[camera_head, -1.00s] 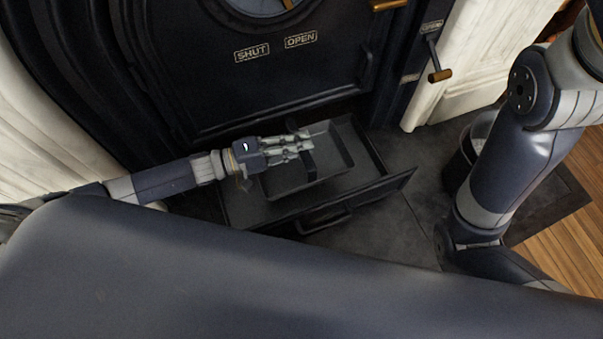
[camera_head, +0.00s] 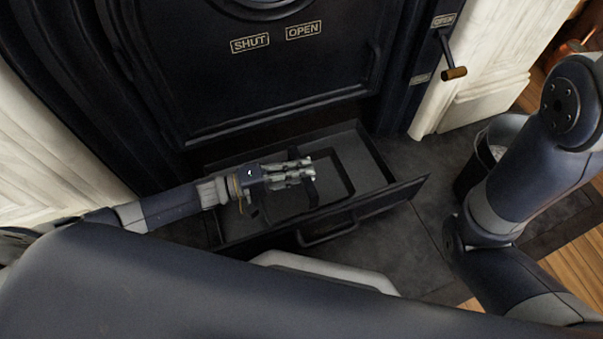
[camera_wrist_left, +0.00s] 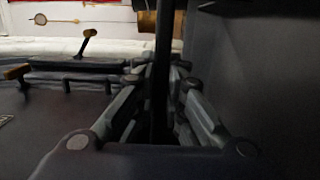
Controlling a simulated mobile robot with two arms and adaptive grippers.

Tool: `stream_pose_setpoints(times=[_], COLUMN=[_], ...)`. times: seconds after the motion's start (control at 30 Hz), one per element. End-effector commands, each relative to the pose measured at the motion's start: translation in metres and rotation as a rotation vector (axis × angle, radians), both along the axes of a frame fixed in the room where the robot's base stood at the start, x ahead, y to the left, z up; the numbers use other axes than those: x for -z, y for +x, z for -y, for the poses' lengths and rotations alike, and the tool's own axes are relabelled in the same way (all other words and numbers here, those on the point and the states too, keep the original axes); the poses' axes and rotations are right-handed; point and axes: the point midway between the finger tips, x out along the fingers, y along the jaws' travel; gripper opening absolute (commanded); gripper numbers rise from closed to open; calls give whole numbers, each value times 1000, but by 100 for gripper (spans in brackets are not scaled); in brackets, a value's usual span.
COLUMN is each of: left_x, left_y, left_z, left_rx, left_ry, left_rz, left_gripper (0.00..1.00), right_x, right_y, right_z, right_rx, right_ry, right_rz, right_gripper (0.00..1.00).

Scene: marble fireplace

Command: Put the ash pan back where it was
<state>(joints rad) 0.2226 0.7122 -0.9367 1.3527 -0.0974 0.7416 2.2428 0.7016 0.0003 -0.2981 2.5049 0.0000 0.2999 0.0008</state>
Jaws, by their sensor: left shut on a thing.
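The ash pan (camera_head: 341,174) is a dark, shallow, open tray. In the head view it is within the outline of the pulled-out dark drawer (camera_head: 374,158) below the stove door. Whether it rests on the drawer's floor I cannot tell. My left gripper (camera_head: 308,170) comes in from the left over the drawer and is shut on the ash pan. In the left wrist view a dark upright strip (camera_wrist_left: 162,75) stands between the fingers; the fingers partly hide it. My right arm stands at the right; its gripper is out of view.
The black stove door (camera_head: 290,80) with SHUT and OPEN plates is behind the drawer. A lever with a wooden knob (camera_head: 453,73) is at the upper right. A dark bucket (camera_head: 478,155) stands right of the drawer, partly behind my right arm. Dark floor tiles (camera_head: 425,235) lie between them.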

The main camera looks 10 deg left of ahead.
Motion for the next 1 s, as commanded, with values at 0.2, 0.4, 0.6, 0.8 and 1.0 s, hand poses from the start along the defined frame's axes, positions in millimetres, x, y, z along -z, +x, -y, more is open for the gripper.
stream_pose_setpoints(times=[0.2,0.4,0.6,0.8,1.0], left_x=[1,4,7,7,1], left_y=[1,1,0,0,-1], left_z=[1,0,0,0,-3], left_rx=[1,1,0,0,-1], left_ry=[-5,-5,0,0,2], left_rz=[4,4,1,1,-1], left_gripper=[0,0,31,31,31], right_x=[3,5,5,5,-1], right_y=[2,3,3,3,3], right_z=[-1,-1,-2,-2,-2], right_rx=[0,1,0,0,0], right_ry=[-2,-3,-3,-3,-3], right_rz=[-5,-7,-7,-7,-8], right_gripper=[33,33,33,33,33])
